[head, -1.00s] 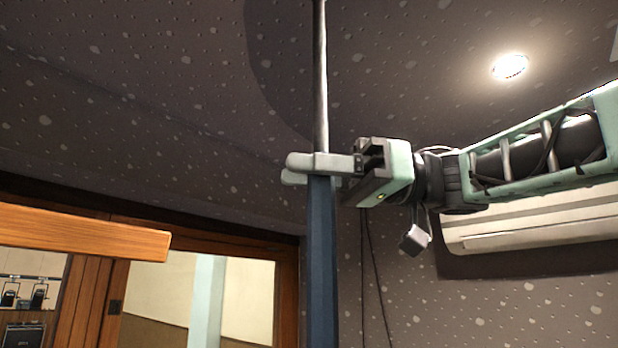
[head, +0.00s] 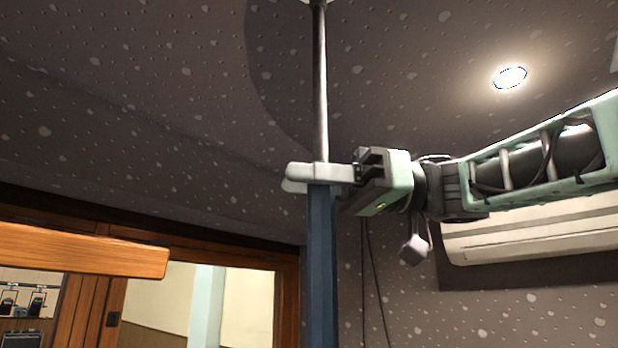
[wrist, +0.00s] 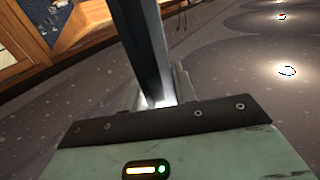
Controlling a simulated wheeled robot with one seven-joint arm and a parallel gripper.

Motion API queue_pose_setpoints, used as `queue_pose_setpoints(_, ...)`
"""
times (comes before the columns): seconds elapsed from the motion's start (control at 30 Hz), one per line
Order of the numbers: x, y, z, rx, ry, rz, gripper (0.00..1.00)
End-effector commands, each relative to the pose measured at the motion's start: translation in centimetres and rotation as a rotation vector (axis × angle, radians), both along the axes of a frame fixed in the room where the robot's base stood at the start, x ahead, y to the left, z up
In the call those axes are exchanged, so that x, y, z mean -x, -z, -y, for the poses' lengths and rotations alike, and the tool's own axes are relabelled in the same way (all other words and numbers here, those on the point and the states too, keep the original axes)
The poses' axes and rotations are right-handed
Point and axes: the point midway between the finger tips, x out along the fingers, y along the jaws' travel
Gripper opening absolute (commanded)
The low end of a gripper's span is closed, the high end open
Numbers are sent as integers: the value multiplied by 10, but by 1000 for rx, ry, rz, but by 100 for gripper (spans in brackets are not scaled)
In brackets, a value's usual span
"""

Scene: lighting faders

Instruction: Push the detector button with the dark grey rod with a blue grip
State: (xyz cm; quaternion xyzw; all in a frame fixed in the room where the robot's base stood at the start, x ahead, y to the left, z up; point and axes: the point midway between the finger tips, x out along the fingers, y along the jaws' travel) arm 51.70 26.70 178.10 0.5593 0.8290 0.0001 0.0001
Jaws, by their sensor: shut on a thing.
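The rod (head: 320,95) stands nearly upright in the head view, with a dark grey metal shaft above and a long blue grip (head: 322,270) below. My gripper (head: 320,173) is shut on the rod near where the grip meets the shaft. The wrist view also shows the rod (wrist: 145,45) rising from between the fingers. A small pale piece (head: 317,2) shows at the top edge, by the rod's upper end. It is cut off, so I cannot tell whether it is the detector or touches the rod. No detector button can be made out.
The speckled ceiling (head: 150,120) has a lit round lamp (head: 510,77) at right. A white air conditioner (head: 530,230) hangs on the right wall, below my arm. A wooden beam (head: 80,255) juts in at left, before a wood-framed window (head: 240,310). Space around the shaft looks clear.

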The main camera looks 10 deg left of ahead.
Motion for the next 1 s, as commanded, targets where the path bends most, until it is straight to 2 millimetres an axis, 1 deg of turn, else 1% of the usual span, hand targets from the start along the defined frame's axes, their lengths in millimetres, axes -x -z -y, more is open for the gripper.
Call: queue_pose_setpoints(1.0, 0, -13, 0, -1, 0, 1, 0)
